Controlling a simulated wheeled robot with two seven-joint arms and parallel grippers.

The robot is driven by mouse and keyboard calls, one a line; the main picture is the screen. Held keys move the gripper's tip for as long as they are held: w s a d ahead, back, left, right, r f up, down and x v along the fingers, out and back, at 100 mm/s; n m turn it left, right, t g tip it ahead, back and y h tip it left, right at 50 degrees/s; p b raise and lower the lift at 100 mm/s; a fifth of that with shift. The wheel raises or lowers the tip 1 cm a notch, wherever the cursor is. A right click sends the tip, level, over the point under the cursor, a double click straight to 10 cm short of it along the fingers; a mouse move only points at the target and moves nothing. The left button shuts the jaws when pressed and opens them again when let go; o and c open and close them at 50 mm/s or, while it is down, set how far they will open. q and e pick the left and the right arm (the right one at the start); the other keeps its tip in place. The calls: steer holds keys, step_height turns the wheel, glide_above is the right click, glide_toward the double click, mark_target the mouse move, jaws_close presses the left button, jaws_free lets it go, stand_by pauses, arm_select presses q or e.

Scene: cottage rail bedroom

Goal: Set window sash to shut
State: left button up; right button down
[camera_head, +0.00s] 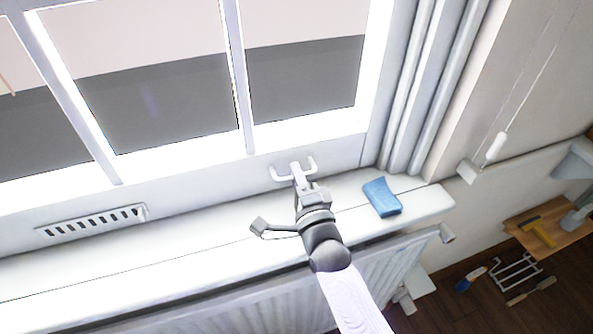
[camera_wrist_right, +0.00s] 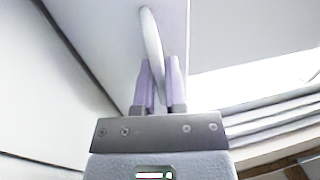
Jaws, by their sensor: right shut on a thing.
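The white window sash (camera_head: 240,140) fills the upper left of the head view, with glazing bars and panes that show pale above and dark grey below. A white lift handle (camera_head: 277,174) is on its bottom rail. My right gripper (camera_head: 299,177) reaches up over the sill and is shut on this handle. In the right wrist view the white handle (camera_wrist_right: 151,38) stands between the purple fingers of the right gripper (camera_wrist_right: 160,80). I cannot tell whether a gap is left under the sash. My left gripper is not in view.
A blue sponge (camera_head: 382,197) lies on the white sill (camera_head: 200,245), right of my arm. A radiator (camera_head: 385,265) is below the sill. Bunched curtain (camera_head: 425,85) and a pull cord (camera_head: 496,146) are at the right. A wooden shelf (camera_head: 548,222) and tools are low right.

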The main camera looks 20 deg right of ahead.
steer(key=shift+s+f, duration=0.1)
steer(key=shift+f, duration=0.35)
steer(key=c, duration=0.7)
jaws_free()
steer(key=shift+c, duration=0.2)
steer(key=shift+r, duration=0.1)
steer(key=shift+s, duration=0.3)
steer(key=s, duration=0.3)
steer(key=s+f+p, duration=0.1)
steer(key=s, duration=0.2)
steer(key=s+p, duration=0.1)
steer(key=s, duration=0.2)
steer(key=shift+s+d+f, duration=0.1)
steer(key=shift+d+f, duration=0.05)
steer(key=shift+f, duration=0.1)
